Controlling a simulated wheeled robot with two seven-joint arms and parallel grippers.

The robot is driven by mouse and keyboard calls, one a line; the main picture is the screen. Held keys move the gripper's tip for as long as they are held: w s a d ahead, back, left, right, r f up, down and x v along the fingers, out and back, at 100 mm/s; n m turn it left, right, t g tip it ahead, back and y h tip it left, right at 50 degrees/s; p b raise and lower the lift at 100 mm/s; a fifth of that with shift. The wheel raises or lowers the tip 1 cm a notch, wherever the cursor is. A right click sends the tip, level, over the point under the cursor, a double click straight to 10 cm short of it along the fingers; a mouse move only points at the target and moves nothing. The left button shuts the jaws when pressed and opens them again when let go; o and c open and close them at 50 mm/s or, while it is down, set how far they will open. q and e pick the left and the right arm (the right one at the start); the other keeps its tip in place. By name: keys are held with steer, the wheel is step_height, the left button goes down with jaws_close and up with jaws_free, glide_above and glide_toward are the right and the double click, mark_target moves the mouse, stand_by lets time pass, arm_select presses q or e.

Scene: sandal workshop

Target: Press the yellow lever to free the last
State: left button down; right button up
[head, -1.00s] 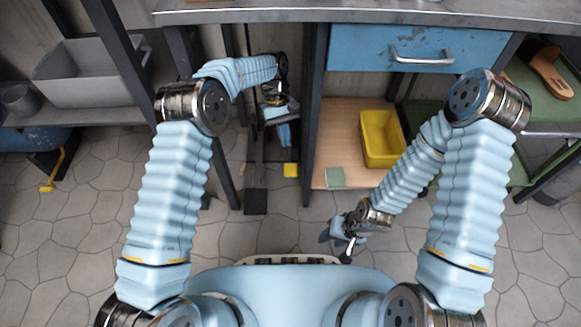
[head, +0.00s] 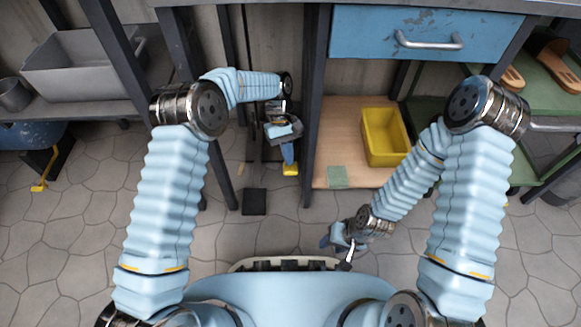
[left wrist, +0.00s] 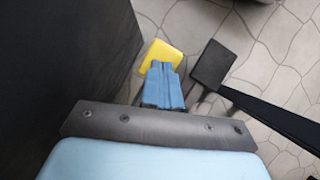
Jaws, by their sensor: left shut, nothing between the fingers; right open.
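A yellow pedal-like pad (head: 291,169), which looks like the lever's end, is low between the dark bench legs. My left gripper (head: 288,158) is shut and empty, pointing down, its tips overlapping the pad's upper edge. In the left wrist view the yellow pad (left wrist: 161,53) shows just beyond the shut blue fingers (left wrist: 159,68); whether they touch is unclear. A black pad (left wrist: 211,65) on a dark bar lies to its right; it also shows in the head view. I cannot make out the last; my left arm covers that area. My right gripper (head: 343,250) is open and empty near my base.
A yellow bin (head: 384,152) and a green square (head: 337,176) are on a wooden shelf below a blue drawer (head: 420,32). A grey bin (head: 82,68) is at left. Another yellow bent piece (head: 44,174) is at the floor there. Sandals are at upper right. Dark posts flank my left arm.

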arm_select(q)
steer(key=shift+f+b, duration=0.65)
steer(key=shift+f, duration=0.85)
steer(key=w, duration=0.1)
steer(key=w+a+r, duration=0.1)
steer(key=w, duration=0.1)
steer(key=shift+r, duration=0.1)
steer(key=p+v, duration=0.8)
steer(key=v, duration=0.5)
steer(key=shift+r, duration=0.35)
steer(key=shift+a, duration=0.1)
